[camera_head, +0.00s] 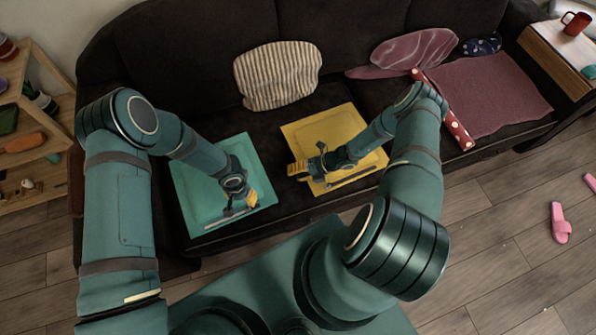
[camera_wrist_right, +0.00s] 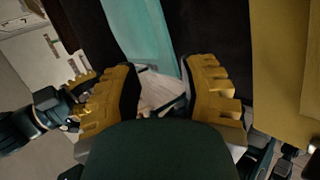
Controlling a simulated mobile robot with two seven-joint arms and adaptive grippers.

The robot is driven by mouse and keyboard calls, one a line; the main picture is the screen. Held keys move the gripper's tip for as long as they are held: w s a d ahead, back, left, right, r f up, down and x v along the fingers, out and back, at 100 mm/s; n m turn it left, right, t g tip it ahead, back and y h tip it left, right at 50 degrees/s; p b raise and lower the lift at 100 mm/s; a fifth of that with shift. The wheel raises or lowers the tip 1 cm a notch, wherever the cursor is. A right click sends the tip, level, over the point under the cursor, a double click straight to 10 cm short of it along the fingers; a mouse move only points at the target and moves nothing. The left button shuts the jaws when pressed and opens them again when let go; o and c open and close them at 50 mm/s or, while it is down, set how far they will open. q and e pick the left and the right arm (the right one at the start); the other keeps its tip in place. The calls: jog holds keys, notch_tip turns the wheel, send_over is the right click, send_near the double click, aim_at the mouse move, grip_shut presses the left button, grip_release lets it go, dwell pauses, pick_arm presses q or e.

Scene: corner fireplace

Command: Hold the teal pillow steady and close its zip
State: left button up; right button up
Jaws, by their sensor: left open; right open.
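The teal pillow (camera_head: 195,190) lies flat on the left of the dark sofa seat. A thin grey strip, perhaps its zip (camera_head: 216,222), runs near its front edge; I cannot tell how far it is closed. My left gripper (camera_head: 240,206) is open over the pillow's front right part, close to the strip; contact is unclear. My right gripper (camera_head: 300,170) is open at the left edge of the yellow pillow, to the right of the teal one. In the right wrist view, the teal pillow (camera_wrist_right: 138,28) shows beyond the open, yellow-tipped right gripper (camera_wrist_right: 160,72).
The yellow pillow (camera_head: 345,118) lies beside the teal one, with a dark strip near its front edge. A striped cushion (camera_head: 278,75) leans on the backrest. A mauve blanket (camera_head: 490,95) covers the right seat. Wooden shelves (camera_head: 45,110) stand at left; pink slippers (camera_head: 560,222) lie on the floor.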

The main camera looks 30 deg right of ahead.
aim_at(267, 180)
jog(key=shift+m, duration=0.5)
jog(key=x, duration=1.3)
jog(key=shift+w+f, duration=0.2)
jog(key=shift+w, duration=0.25)
grip_shut()
jog(key=shift+d, duration=0.1)
